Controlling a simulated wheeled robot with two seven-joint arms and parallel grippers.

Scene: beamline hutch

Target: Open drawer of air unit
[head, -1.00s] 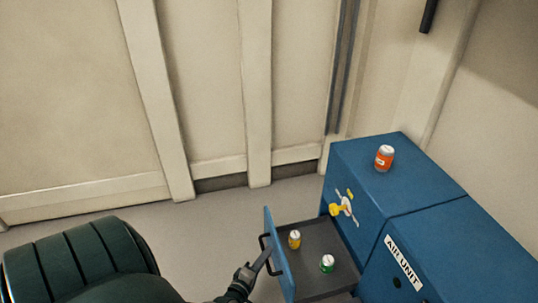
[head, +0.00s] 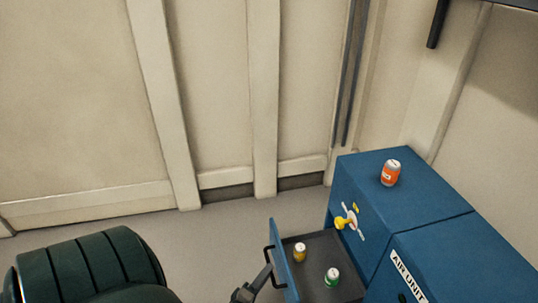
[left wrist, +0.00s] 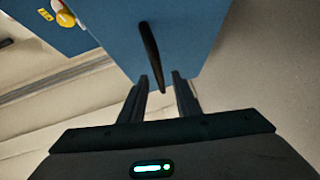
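The blue air unit (head: 385,240) stands at the right in the head view, with a white "AIR UNIT" label (head: 408,277). Its drawer (head: 325,249) is pulled out and shows a dark inside. The black drawer handle (head: 268,262) is on the outer face of the drawer front (head: 283,258). My left gripper (head: 264,274) is at the handle. In the left wrist view the fingers (left wrist: 160,84) are apart, with the lower end of the handle (left wrist: 150,50) between their tips; whether they touch it I cannot tell. My right gripper is not in view.
An orange can (head: 390,174) stands on top of the unit. A yellow knob (head: 341,223) sticks out of its front. Bare floor lies left of the drawer, before the panelled wall.

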